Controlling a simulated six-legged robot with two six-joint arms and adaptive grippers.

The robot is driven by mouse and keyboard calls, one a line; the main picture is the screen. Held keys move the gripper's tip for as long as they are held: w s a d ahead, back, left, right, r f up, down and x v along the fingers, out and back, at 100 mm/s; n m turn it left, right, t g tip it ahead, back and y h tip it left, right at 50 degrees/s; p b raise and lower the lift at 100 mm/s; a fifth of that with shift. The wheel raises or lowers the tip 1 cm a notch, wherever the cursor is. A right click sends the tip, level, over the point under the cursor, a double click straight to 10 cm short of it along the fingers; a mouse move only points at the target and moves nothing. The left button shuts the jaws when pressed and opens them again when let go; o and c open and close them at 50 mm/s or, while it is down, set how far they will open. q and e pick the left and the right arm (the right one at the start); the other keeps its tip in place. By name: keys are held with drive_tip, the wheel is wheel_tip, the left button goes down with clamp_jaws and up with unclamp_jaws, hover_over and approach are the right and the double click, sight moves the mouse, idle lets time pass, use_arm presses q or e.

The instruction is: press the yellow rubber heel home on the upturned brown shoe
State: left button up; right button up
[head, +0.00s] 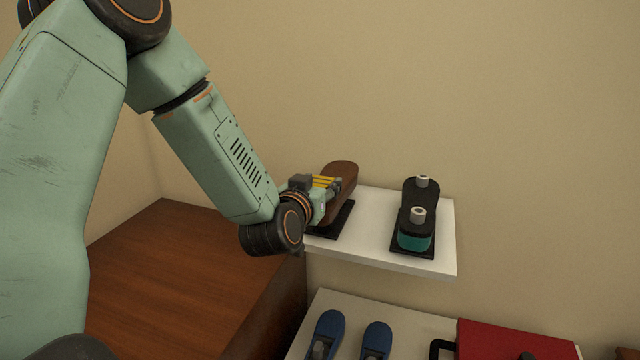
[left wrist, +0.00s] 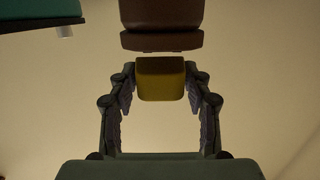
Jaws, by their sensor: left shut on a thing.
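The upturned brown shoe (head: 342,170) rests on a black stand (head: 345,216) at the left end of the white shelf. My left gripper (head: 331,186) is at the shoe's near part and hides some of it. In the left wrist view, my left gripper (left wrist: 160,80) is shut on the yellow rubber heel (left wrist: 160,82), one finger at each side. The heel's edge lies just below the brown shoe (left wrist: 161,40) in that view, lined up with it, with a thin gap showing between them. My right gripper is in neither view.
Blue shoes (head: 329,328) and a red box (head: 515,342) lie on a lower shelf. A brown wooden cabinet (head: 170,270) is at left.

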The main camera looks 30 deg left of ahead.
use_arm(q)
drive_tip(key=shift+w+a+f, duration=0.1)
drive_tip(key=shift+f, duration=0.1)
drive_tip(key=shift+f+b, duration=0.3)
drive_tip(key=shift+b, duration=0.05)
drive_tip(key=shift+f, duration=0.2)
drive_tip(key=o, duration=1.2)
drive_tip(key=shift+o, duration=0.2)
drive_tip(key=shift+r, duration=0.1)
drive_tip(key=shift+s, duration=0.2)
drive_tip(key=v, duration=0.7)
drive_tip(key=shift+d, duration=0.2)
